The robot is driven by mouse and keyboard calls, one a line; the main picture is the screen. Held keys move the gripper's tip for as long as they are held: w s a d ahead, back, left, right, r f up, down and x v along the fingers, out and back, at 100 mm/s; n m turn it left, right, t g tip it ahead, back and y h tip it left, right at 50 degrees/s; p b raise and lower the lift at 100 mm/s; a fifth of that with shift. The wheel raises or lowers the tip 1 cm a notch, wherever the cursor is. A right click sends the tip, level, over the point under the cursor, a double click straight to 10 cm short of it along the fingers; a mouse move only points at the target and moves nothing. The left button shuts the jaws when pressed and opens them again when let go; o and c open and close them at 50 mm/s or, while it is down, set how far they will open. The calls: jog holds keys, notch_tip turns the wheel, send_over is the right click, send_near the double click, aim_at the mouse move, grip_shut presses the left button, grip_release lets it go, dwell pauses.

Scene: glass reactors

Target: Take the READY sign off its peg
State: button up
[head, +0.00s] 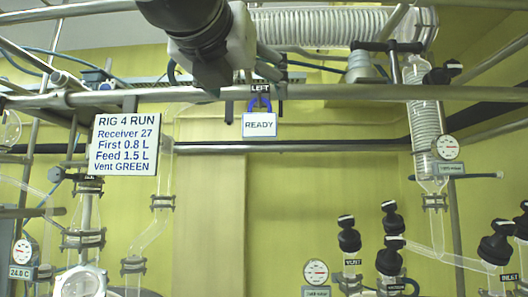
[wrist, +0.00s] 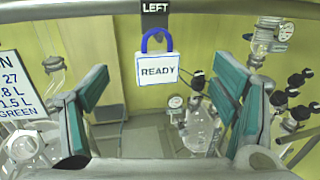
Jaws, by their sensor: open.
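The READY sign also shows in the head view (head: 259,125), under the long metal rail. The peg itself cannot be made out clearly behind the loop. My gripper (wrist: 160,88) is open, with its teal-padded fingers to the left and right of the sign in the picture. Neither finger appears to touch the sign. In the head view my arm comes down from the top, above the sign.
A metal rail (head: 350,92) runs across above the sign. A white RIG 4 RUN board (head: 124,144) hangs to the left. Glassware with black-capped valves (head: 390,217) stands at the lower right, and a glass coil condenser (head: 424,120) at the right. The wall directly below the sign is clear.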

aim_at(261, 106)
jog(key=x, duration=1)
jog(key=shift+w, duration=0.4)
jog(key=c, duration=1.5)
